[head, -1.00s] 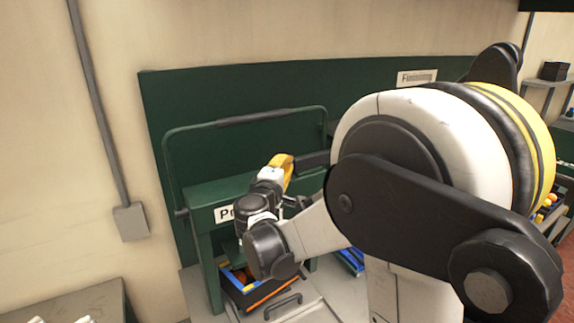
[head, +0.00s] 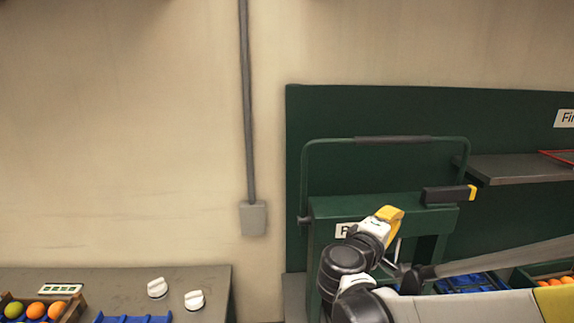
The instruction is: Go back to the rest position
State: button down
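The end of my arm, with a yellow and white part at its wrist, is in front of the green press-like frame (head: 325,208) right of centre. My gripper's fingers cannot be made out clearly, so I cannot tell whether they are open or shut or hold anything. My arm hides the lower part of the frame and most of its white label (head: 343,230). A black bar with a yellow end (head: 448,194) sticks out at the frame's right side.
A grey table (head: 215,280) at the lower left bears a crate of oranges (head: 72,308), a blue tray (head: 135,320) and two white knob-like things (head: 157,288). A blue crate (head: 470,283) and more oranges (head: 555,281) are at right. A dark shelf (head: 520,170) juts out above them.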

jog(key=s+f+m+g+y+b, duration=0.2)
jog(key=s+f+b, duration=0.25)
jog(key=f, duration=0.25)
jog(key=s+f+m+g+y+b, duration=0.1)
jog(key=s+f+m+y+b, duration=0.15)
jog(key=s+f, duration=0.35)
jog(key=s+a+f+m+g+y+b, duration=0.1)
jog(key=s+a+f+m+y+b, duration=0.2)
jog(key=s+a+f+y+b, duration=0.4)
jog(key=s+a+f, duration=0.3)
jog(key=a+f, duration=0.1)
jog(key=f, duration=0.2)
jog(key=shift+s+m+g+y, duration=0.3)
jog(key=shift+s+m+y, duration=0.05)
jog(key=shift+a, duration=0.1)
